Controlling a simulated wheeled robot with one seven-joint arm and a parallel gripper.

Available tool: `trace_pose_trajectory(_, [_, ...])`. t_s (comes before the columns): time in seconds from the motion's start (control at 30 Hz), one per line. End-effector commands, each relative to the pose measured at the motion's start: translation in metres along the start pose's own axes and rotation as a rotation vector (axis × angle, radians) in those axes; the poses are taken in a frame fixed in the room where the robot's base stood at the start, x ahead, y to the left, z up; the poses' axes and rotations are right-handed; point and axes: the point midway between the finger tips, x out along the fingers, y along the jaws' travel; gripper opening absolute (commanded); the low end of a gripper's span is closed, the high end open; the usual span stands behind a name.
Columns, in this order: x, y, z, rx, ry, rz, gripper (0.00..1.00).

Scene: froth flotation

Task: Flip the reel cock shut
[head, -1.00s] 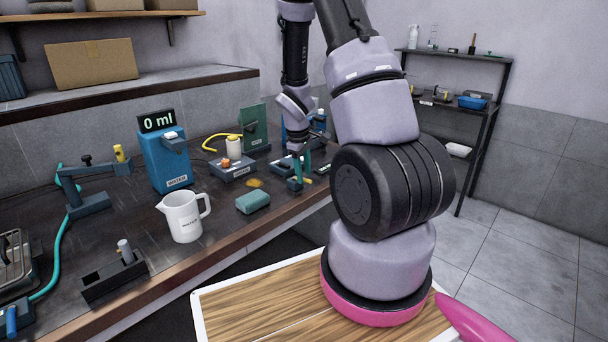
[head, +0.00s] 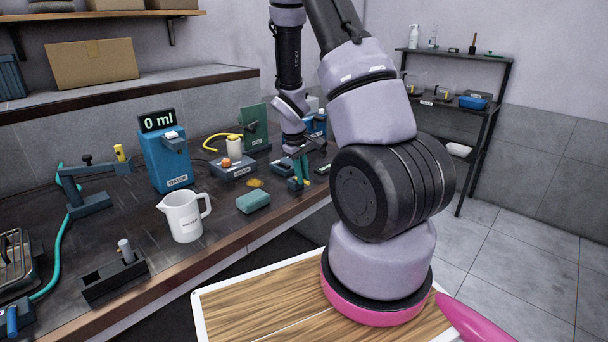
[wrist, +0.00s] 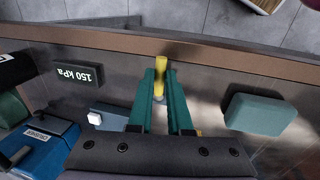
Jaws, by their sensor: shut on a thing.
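My gripper (wrist: 160,88) has two teal fingers. They are closed on a slim yellow lever (wrist: 160,63), which looks like the reel cock's handle, and its end shows just past the fingertips in the wrist view. The fingers hide the lower part of the lever and the cock's body. In the head view my gripper (head: 296,184) is low over the bench near its front edge, and the lever is too small to make out there.
A teal block (wrist: 258,114) lies beside my gripper. The 150 kPa display (wrist: 78,77) and a blue box (wrist: 40,148) are on the other side. A white jug (head: 182,217), blue water dispenser (head: 165,160) and green panel (head: 253,128) stand on the bench (head: 225,235).

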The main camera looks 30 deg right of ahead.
Motion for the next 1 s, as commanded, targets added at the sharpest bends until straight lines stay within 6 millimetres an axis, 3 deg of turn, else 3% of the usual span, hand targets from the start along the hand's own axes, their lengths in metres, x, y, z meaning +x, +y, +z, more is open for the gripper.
trace_pose_trajectory(0.27, [-0.001, 0.0, -0.001, 0.016, -0.001, 0.0, 0.0])
trace_pose_trajectory(0.3, [-0.001, 0.0, -0.001, 0.016, -0.001, 0.0, 0.28])
trace_pose_trajectory(0.37, [-0.001, 0.0, -0.001, 0.016, -0.001, 0.0, 0.47])
trace_pose_trajectory(0.77, [-0.007, 0.0, -0.001, 0.014, -0.001, 0.0, 0.47])
trace_pose_trajectory(1.0, [-0.05, 0.0, -0.002, 0.014, 0.004, 0.001, 0.47])
